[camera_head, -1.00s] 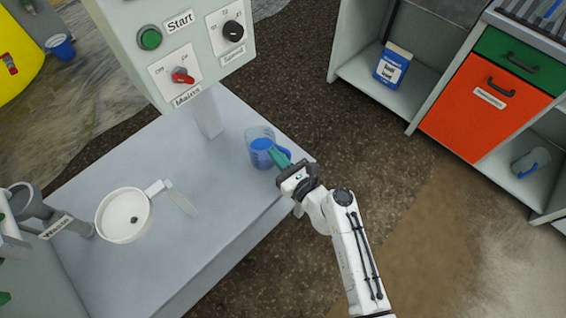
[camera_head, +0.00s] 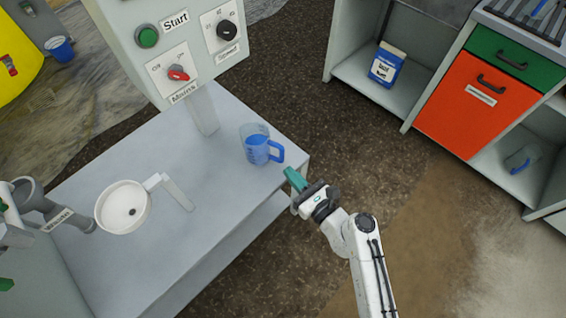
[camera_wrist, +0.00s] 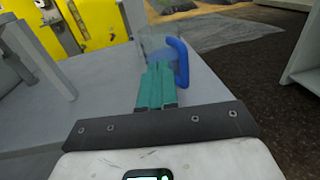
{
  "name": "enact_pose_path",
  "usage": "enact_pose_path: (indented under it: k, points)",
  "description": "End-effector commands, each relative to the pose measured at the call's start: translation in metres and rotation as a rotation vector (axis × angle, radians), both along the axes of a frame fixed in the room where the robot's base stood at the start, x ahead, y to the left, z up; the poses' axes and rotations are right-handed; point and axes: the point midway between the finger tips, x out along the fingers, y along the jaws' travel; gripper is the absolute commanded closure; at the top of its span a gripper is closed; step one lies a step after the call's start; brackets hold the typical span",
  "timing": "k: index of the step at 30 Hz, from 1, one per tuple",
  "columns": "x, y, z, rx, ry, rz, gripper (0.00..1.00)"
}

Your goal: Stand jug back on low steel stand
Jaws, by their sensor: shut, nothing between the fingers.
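The jug (camera_head: 256,146) is clear with blue contents or markings and a blue handle. It stands upright on the grey steel stand (camera_head: 236,186), near the stand's right corner, with its handle to the right. In the wrist view the jug (camera_wrist: 154,44) stands beyond my fingertips, its blue handle at the right. My gripper (camera_head: 291,174) has green fingers, shut and empty. It is to the right of the jug, apart from the handle in the head view. In the wrist view the shut fingers (camera_wrist: 156,72) overlap the lower part of the jug.
A white round funnel or bowl (camera_head: 112,208) with a bracket sits on the stand's left. A control box (camera_head: 172,50) rises on a post behind. A shelf unit with an orange door (camera_head: 474,108) stands at the right. Dark floor (camera_head: 330,130) lies clear between.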

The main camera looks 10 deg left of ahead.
Motion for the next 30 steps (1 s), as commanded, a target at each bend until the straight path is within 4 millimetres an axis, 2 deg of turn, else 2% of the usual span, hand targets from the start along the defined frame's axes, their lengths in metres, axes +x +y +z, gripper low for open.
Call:
enact_pose_path:
  k: [3,9,30]
  points:
    - [-0.015,-0.015,0.001,0.0,0.0,-0.002,1.0]
    - [-0.029,-0.029,0.0,0.0,0.0,0.0,1.0]
    - [-0.032,-0.031,0.001,-0.008,-0.006,0.004,1.0]
